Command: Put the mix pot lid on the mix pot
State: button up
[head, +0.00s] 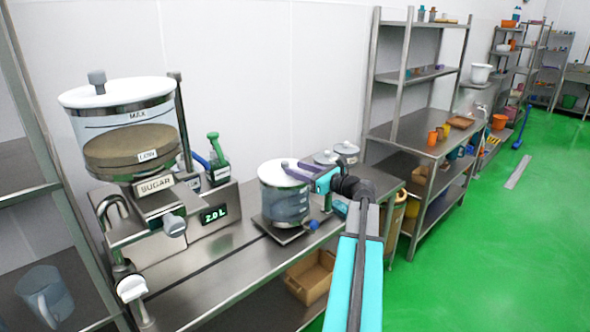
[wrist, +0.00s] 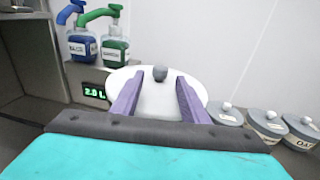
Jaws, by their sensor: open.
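The mix pot (head: 284,205), a clear cylinder with greyish contents, stands on a small plate on the steel bench. The white mix pot lid (head: 272,173) lies across its top and looks level; whether it is fully seated I cannot tell. In the wrist view the lid (wrist: 198,92) shows as a white disc with a grey knob (wrist: 160,73). My gripper (head: 292,168) is over the lid, its purple fingers open. In the wrist view my gripper (wrist: 160,83) has one finger on each side of the knob in the picture, with a gap to it. The knob is hidden in the head view.
A sugar dispenser (head: 130,130) and a scale display (head: 214,214) stand left of the pot. Blue (wrist: 80,45) and green (wrist: 115,50) pump bottles are behind. Lidded canisters (wrist: 265,123) stand to the right. A cardboard box (head: 310,277) sits below.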

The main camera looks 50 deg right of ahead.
jog(key=s+b, duration=0.1)
jog(key=s, duration=0.7)
jog(key=shift+s+d+r, duration=0.2)
jog(key=shift+r, duration=0.1)
dwell(0.4)
